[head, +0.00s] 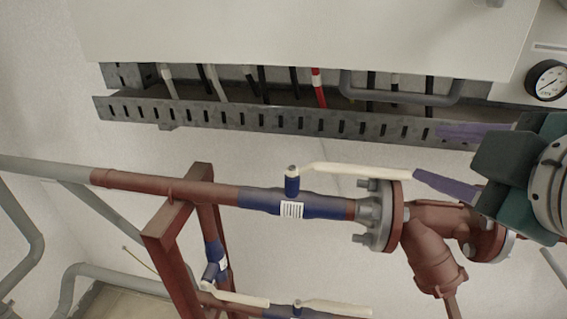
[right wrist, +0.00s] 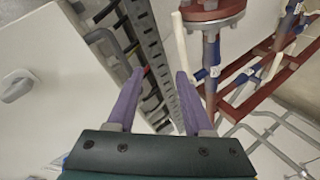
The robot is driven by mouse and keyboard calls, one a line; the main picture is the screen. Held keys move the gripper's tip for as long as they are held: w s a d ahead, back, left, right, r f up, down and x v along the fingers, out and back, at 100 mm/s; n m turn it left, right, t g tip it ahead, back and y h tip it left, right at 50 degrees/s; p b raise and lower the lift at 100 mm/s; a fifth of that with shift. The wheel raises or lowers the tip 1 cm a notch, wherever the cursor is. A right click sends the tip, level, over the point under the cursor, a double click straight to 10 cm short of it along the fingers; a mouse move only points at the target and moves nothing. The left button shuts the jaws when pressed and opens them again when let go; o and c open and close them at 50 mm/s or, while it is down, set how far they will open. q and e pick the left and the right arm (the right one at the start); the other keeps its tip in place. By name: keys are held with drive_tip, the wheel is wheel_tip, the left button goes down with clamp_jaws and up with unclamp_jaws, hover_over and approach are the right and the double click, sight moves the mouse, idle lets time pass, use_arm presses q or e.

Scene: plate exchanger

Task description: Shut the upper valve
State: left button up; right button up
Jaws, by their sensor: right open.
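The upper valve (head: 270,201) is a blue body with a white label on the horizontal red pipe. Its cream lever (head: 350,170) runs to the right from the stem, roughly along the pipe. My right gripper (head: 426,153) comes in from the right, open, with its purple fingers apart. One fingertip is close to the lever's free end; I cannot tell if they touch. In the right wrist view the open fingers (right wrist: 160,73) have nothing visible gripped between them, and the lever (right wrist: 180,38) shows by the right fingertip. My left gripper is not in view.
A slotted grey cable tray (head: 250,118) with cables runs behind, under a white cabinet (head: 300,40). A bolted flange (head: 390,215) sits just below the lever. Lower valves with cream levers (head: 335,308), a red frame (head: 168,235) and a gauge (head: 547,80) are nearby.

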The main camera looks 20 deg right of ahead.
sight(368, 176)
drive_tip(key=w+f+n+t+b, duration=0.1)
drive_tip(key=f+n+b, duration=0.1)
drive_tip(key=f+b, duration=0.2)
drive_tip(key=w+f+n+t+b, duration=0.1)
drive_tip(key=f+n+t+b, duration=0.1)
drive_tip(key=b, duration=0.5)
drive_tip(key=w+f+n+t+b, duration=0.1)
drive_tip(key=f+n+t+b, duration=0.1)
drive_tip(key=f+b, duration=0.3)
drive_tip(key=shift+w+d+f+y+b, duration=0.2)
drive_tip(key=shift+w+f+y+b, duration=0.15)
drive_tip(key=shift+b, duration=0.15)
drive_tip(key=shift+a+n, duration=0.1)
drive_tip(key=shift+n, duration=0.3)
drive_tip(key=shift+w+r, duration=0.1)
drive_tip(key=shift+w, duration=0.25)
drive_tip(key=w, duration=0.3)
drive_tip(key=w+d, duration=0.1)
drive_tip(key=w, duration=0.5)
drive_tip(key=shift+w+d, duration=0.1)
drive_tip(key=shift+d, duration=0.15)
drive_tip(key=shift+c, duration=0.3)
clamp_jaws()
